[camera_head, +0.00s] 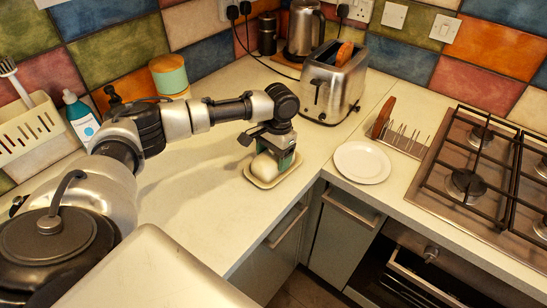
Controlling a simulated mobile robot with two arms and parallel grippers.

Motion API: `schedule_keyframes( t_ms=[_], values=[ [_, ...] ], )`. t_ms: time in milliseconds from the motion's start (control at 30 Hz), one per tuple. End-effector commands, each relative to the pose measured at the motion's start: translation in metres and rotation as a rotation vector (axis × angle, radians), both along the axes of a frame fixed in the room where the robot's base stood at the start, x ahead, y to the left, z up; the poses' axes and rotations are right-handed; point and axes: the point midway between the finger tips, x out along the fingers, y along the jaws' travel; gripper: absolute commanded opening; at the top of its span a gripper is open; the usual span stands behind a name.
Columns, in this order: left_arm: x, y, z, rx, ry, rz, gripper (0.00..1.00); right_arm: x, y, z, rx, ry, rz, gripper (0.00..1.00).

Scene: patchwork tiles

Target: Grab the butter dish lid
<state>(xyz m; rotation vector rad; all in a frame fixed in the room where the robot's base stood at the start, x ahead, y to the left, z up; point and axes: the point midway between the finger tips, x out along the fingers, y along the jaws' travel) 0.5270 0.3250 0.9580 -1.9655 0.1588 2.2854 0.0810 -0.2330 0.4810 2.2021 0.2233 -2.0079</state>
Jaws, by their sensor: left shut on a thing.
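The butter dish (261,182) sits on the counter near its inner corner, a pale flat base with a raised rim. Its cream lid (265,167) is on or just over the base; I cannot tell if there is a gap. My left gripper (272,152) reaches down from above and is shut on the lid, with its fingers partly covering the lid's top. My right gripper is not in view.
A steel toaster (333,82) with bread stands behind the dish. A white plate (361,163), a toast rack (402,136) and a gas hob (487,165) are to the right. A kettle (304,30) stands at the back. The counter left of the dish is clear.

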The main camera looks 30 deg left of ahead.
Motion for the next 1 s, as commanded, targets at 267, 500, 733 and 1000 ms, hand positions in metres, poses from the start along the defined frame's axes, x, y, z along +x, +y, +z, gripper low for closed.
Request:
schedule_keyframes(
  t_ms=[267,500,733,1000],
  values=[
    [0.0,0.0,0.001,0.0,-0.002,0.0,0.42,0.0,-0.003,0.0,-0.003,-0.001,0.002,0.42],
    [0.001,0.0,0.012,-0.001,-0.003,0.0,0.42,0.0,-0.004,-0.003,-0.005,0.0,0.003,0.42],
    [0.006,-0.011,0.046,-0.006,-0.004,-0.005,0.42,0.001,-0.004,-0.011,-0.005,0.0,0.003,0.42],
    [0.031,-0.065,0.081,-0.003,-0.004,-0.004,0.42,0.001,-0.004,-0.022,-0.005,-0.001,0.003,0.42]
  ],
)
